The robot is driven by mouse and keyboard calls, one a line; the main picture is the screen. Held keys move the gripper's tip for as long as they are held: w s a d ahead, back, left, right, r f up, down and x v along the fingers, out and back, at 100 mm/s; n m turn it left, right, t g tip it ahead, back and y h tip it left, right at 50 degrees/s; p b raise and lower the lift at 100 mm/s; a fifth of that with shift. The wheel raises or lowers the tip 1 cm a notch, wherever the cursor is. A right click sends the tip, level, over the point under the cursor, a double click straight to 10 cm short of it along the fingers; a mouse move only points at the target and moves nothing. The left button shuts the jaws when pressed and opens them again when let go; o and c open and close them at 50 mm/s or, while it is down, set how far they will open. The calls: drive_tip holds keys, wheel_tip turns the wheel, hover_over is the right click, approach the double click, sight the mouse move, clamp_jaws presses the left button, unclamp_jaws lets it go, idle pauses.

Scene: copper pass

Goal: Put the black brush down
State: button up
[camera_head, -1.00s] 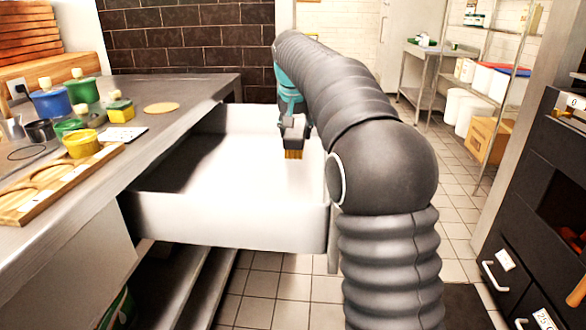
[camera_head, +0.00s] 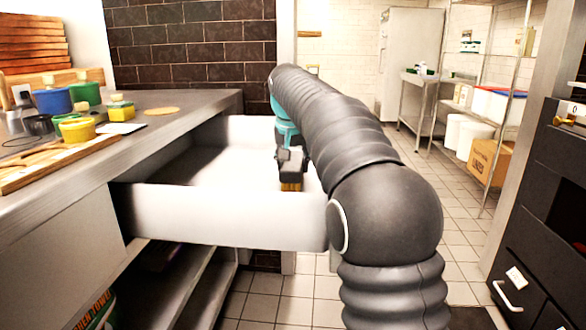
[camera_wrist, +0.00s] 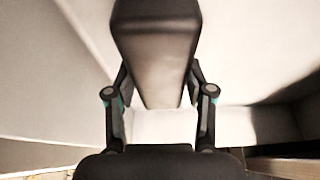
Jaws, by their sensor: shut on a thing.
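My gripper (camera_head: 287,150) is shut on the black brush (camera_head: 291,165), which has a dark body and tan bristles at its lower end. In the head view it hangs at the right end of the open white drawer (camera_head: 225,217), bristles downward. I cannot tell whether the bristles touch the drawer floor. In the wrist view the brush (camera_wrist: 157,45) is a large dark block between the two fingers, with the pale drawer walls around it. My arm hides part of the drawer's right side.
The counter (camera_head: 185,108) at left bears a blue pot (camera_head: 52,101), a green pot (camera_head: 86,94), a yellow pot (camera_head: 78,131) and a wooden board (camera_head: 60,160). The drawer floor looks empty where visible. A wire shelf (camera_head: 470,90) stands at back right.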

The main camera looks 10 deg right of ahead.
drive_tip(key=o, duration=1.4)
drive_tip(key=shift+f, duration=0.15)
drive_tip(key=shift+r, duration=0.3)
drive_tip(key=p+v, duration=0.3)
drive_tip(key=v, duration=0.8)
drive_tip(key=shift+r, duration=0.4)
drive_tip(key=shift+s, duration=0.15)
